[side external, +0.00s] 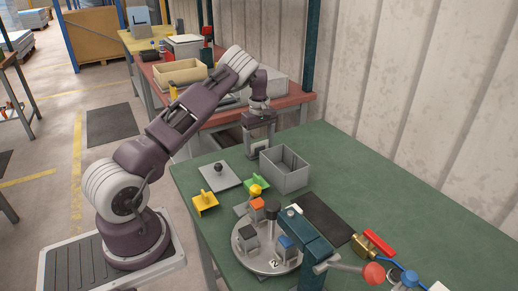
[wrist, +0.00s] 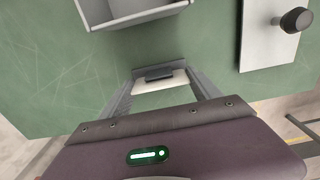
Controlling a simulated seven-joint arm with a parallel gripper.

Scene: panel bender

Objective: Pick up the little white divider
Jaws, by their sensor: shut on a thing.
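The divider also shows as a pale patch between the fingers in the side view (side external: 260,145). It appears held above the table, though its exact height is hard to tell. Part of it is hidden by the fingers.
The open grey bin (side external: 285,170) stands close by, also at the top of the wrist view (wrist: 135,16). A grey plate (side external: 228,182) with a black knob lies left of it.

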